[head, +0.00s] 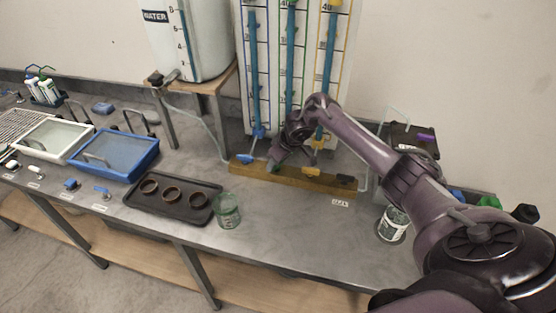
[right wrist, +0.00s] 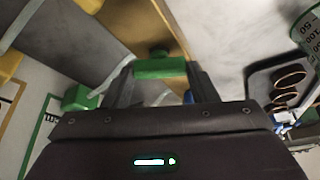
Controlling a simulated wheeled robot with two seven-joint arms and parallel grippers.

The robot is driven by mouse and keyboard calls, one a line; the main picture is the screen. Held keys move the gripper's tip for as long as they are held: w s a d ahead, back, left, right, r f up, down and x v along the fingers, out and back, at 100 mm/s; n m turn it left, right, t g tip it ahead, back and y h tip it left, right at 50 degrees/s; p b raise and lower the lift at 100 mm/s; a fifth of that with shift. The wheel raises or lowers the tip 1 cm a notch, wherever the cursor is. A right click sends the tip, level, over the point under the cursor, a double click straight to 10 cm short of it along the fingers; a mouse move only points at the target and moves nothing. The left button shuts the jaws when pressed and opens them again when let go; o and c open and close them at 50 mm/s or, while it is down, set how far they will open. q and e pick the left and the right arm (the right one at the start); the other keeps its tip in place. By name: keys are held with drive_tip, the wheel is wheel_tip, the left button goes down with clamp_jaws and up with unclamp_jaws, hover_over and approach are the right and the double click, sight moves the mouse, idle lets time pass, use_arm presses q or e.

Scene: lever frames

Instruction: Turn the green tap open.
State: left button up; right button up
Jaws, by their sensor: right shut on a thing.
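The green tap handle (right wrist: 160,67) lies crosswise between the fingers of my right gripper (right wrist: 161,78) in the right wrist view. The gripper is shut on this green bar, and its round green stem shows just beyond it. In the head view my right gripper (head: 276,160) reaches down to the wooden rail (head: 300,179) below the tube panel (head: 262,60). There it hides most of the green tap, with only a bit of green showing. My left gripper is not in view.
A blue tap (head: 246,158) and a yellow tap (head: 318,143) sit close on either side. A green glass (head: 228,211) and a dark tray (head: 173,213) with brown rings stand in front to the left. A white-labelled can (head: 393,224) stands at the right.

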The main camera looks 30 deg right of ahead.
drive_tip(key=n+y+b, duration=0.1)
drive_tip(key=n, duration=0.2)
drive_tip(key=shift+d+f+g+b, duration=0.1)
drive_tip(key=shift+f+g+b, duration=0.05)
drive_tip(key=shift+g+b, duration=0.2)
drive_tip(key=shift+n+y+b, duration=0.3)
drive_tip(key=shift+n+b, duration=0.25)
drive_tip(key=shift+n, duration=0.45)
drive_tip(key=o, duration=1)
drive_tip(key=shift+d, duration=0.1)
drive_tip(key=shift+r, duration=0.25)
